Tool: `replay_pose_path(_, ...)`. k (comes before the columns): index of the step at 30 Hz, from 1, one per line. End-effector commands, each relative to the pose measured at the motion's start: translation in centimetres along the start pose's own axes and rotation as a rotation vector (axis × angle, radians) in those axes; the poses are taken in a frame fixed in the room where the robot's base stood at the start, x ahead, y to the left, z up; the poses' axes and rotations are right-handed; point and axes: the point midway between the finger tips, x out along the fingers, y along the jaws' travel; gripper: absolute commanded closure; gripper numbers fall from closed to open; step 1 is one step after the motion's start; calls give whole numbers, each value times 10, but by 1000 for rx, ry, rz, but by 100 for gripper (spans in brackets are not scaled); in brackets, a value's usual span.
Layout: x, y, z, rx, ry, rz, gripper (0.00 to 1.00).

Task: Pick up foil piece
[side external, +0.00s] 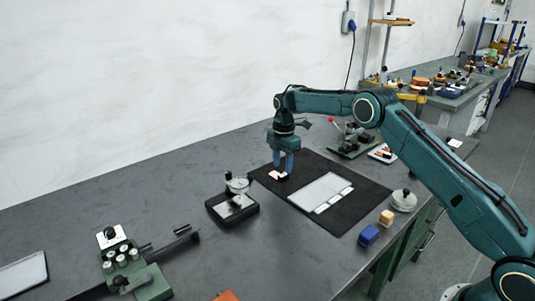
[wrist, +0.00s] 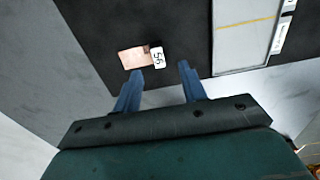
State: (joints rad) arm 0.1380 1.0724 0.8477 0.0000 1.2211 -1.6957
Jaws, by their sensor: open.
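The copper foil piece (wrist: 134,58) lies flat on the black mat, with a white label marked with digits (wrist: 157,57) at its right end in the wrist view. It also shows in the side view as a small pinkish patch (side external: 273,174) below my gripper. My gripper (wrist: 162,68) is open, with its two blue fingers apart and nothing between them. The left fingertip is close to the foil's lower edge, and the right fingertip is to the right of the label. In the side view my gripper (side external: 283,176) points down over the mat beside the foil; I cannot tell whether it touches.
The black mat (side external: 361,200) also holds a pale tray (side external: 320,188) with white labels. A dial gauge stand (side external: 234,200) stands left of the mat. A blue block (side external: 369,234), a yellow block (side external: 386,217) and a round weight (side external: 403,200) sit at its right.

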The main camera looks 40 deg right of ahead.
Motion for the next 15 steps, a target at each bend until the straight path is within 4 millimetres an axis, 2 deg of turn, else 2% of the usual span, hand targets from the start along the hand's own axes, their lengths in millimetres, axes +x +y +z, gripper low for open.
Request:
replay_pose_path(9, 35, 0, 2, 0, 1, -2, 58)
replay_pose_path(15, 40, 0, 2, 0, 1, -1, 58)
